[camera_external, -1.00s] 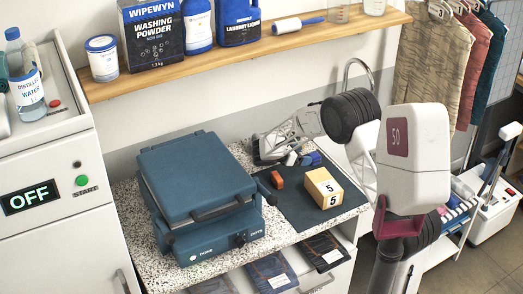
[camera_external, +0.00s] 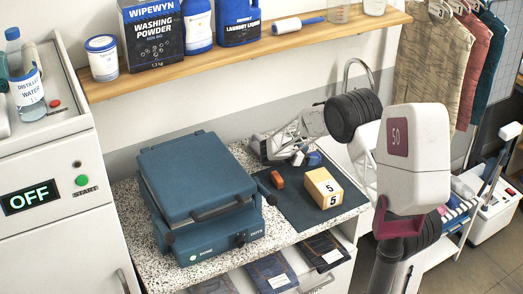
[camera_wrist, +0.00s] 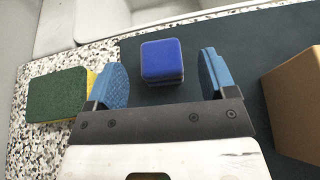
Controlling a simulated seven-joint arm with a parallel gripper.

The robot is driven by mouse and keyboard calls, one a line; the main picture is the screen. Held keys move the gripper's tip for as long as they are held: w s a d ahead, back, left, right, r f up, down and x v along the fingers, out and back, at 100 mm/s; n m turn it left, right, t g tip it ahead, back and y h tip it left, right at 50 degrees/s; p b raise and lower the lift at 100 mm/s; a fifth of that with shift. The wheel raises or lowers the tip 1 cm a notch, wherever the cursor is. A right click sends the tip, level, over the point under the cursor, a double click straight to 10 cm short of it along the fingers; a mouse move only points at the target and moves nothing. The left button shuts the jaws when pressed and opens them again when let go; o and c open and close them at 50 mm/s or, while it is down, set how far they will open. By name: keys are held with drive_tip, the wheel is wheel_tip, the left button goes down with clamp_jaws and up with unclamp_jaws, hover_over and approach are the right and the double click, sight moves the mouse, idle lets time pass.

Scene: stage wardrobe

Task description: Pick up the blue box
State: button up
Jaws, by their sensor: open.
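The blue box (camera_wrist: 162,60) is a small block lying on the dark mat, seen in the wrist view between and slightly beyond my fingers. My gripper (camera_wrist: 163,76) is open, with one blue-padded finger on each side of the box and a visible gap to both. In the external view my gripper (camera_external: 299,157) is low over the back of the mat. There the blue box (camera_external: 315,158) shows just to the right of the fingers, partly hidden by them.
A tan box numbered 5 (camera_external: 323,188) and an orange-red block (camera_external: 277,180) are on the dark mat (camera_external: 300,214). A green and yellow sponge (camera_wrist: 57,93) lies left of my gripper. A blue press (camera_external: 195,185) fills the counter's left. A shelf (camera_external: 250,66) runs above.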

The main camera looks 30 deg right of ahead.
sight(318, 155)
drive_tip(key=shift+x, duration=2.25)
drive_tip(key=shift+r, duration=0.1)
drive_tip(key=c, duration=1)
drive_tip(key=shift+r, duration=0.1)
drive_tip(key=shift+r, duration=4.95)
